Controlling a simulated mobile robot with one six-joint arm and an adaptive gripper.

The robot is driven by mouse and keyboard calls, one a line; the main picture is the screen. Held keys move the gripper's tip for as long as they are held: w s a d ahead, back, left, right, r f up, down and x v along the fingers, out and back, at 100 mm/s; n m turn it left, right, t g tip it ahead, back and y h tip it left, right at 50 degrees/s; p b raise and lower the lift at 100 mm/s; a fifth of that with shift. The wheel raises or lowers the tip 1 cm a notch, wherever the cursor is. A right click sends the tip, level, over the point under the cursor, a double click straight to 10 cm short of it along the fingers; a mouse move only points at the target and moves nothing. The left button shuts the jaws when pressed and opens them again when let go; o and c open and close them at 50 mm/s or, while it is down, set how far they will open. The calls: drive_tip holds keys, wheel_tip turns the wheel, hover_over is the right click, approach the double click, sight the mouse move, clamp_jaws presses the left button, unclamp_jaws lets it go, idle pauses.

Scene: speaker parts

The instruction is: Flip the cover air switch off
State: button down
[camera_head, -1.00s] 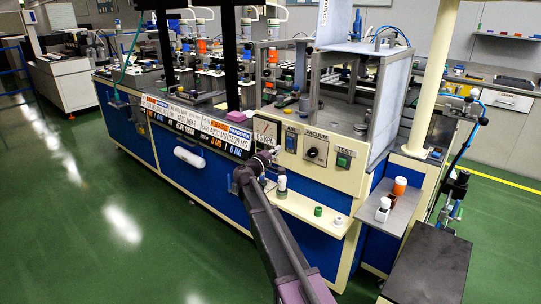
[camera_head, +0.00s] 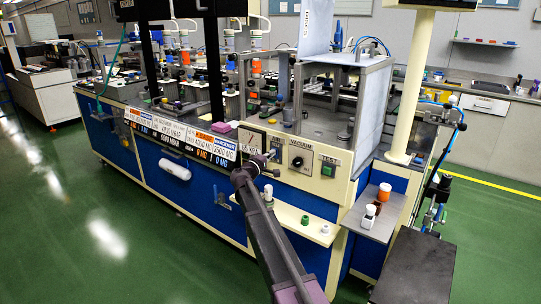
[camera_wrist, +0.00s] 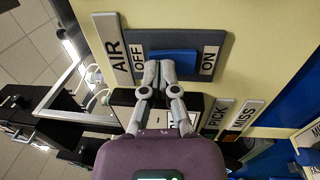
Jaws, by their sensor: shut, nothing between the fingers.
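The air switch has a blue rocker (camera_wrist: 178,54) in a grey plate on the cream panel, seen in the wrist view. The AIR label (camera_wrist: 115,57) is at its left. The OFF label (camera_wrist: 139,62) is at the rocker's left end and the ON label (camera_wrist: 209,61) at its right. My gripper (camera_wrist: 159,68) is shut and empty, its fingertips at the rocker's lower edge toward the OFF end, hiding part of it. I cannot tell whether they touch. In the head view my gripper (camera_head: 271,156) is at the panel, beside the largely hidden switch.
Right of the switch are the vacuum knob (camera_head: 297,162) and the green test button (camera_head: 328,170). A cream ledge (camera_head: 290,219) with small parts juts out below. A grey side shelf (camera_head: 381,220) holds small containers. PICK and MISS labels (camera_wrist: 247,115) are near the fingers.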

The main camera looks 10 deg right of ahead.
idle(0.3)
drive_tip(key=shift+a, duration=0.1)
drive_tip(key=s+a+r+p, duration=0.1)
drive_tip(key=s+a, duration=0.8)
drive_tip(key=shift+s+a+r+p, duration=0.35)
drive_tip(key=shift+s+r, duration=0.05)
idle(0.3)
